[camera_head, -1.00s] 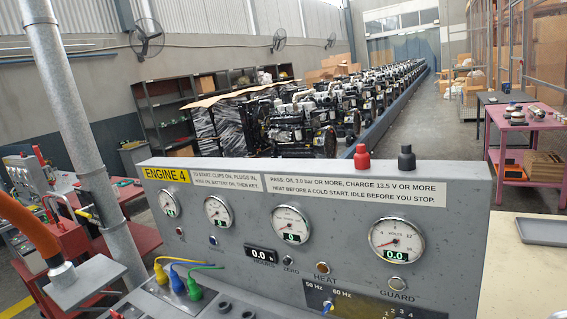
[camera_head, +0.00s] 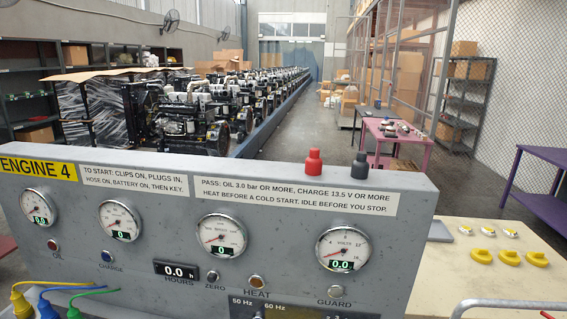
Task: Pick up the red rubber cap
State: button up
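The red rubber cap (camera_head: 313,162) stands upright on the top edge of the grey engine test panel (camera_head: 120,172), right of the panel's middle. A similar black cap (camera_head: 360,164) stands just to its right on the same edge. The two caps are apart. Nothing touches the red cap. My gripper does not show in the view, so I cannot see whether it is open or shut.
The panel front carries several gauges. A cream table (camera_head: 490,275) at the right holds yellow parts (camera_head: 481,257) and a metal rail (camera_head: 515,303). Yellow, blue and green plugs (camera_head: 20,302) stand at the lower left. Engines (camera_head: 190,115) line the background.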

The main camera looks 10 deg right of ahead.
aim_at(314, 164)
jog(key=u, duration=0.15)
jog(key=i, duration=1)
jog(key=z, duration=0.1)
